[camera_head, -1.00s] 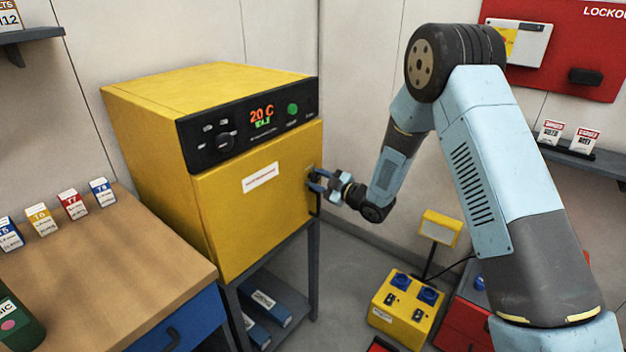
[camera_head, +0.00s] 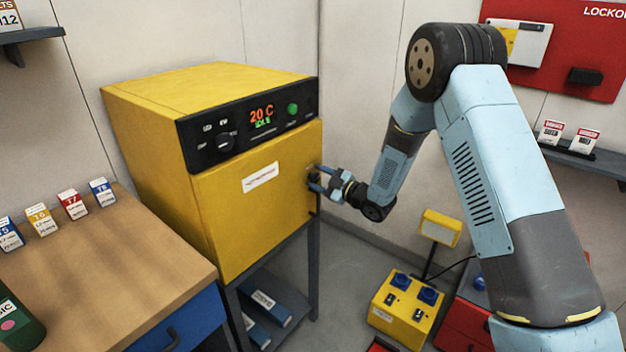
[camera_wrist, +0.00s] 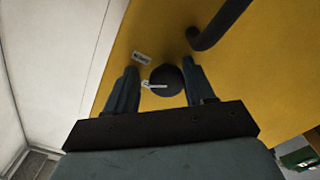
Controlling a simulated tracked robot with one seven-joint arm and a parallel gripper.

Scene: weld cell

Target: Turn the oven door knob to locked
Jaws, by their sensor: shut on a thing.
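The yellow oven (camera_head: 240,210) stands on a dark stand, with its door shut. Its black top panel (camera_head: 245,128) shows an orange "20 C" display. The door knob (camera_wrist: 166,80) is a dark round knob on the yellow door, with a light pointer mark toward the left in the wrist view. My gripper (camera_head: 314,179) is at the right edge of the door. In the wrist view my gripper (camera_wrist: 160,85) has one finger on each side of the knob and is shut on it. In the head view the fingers mostly hide the knob.
A dark door handle (camera_wrist: 215,28) curves close by the knob. A small label (camera_wrist: 141,58) is beside it. A wooden bench (camera_head: 110,265) stands left of the oven. A yellow socket box (camera_head: 405,308) sits low, right of the oven.

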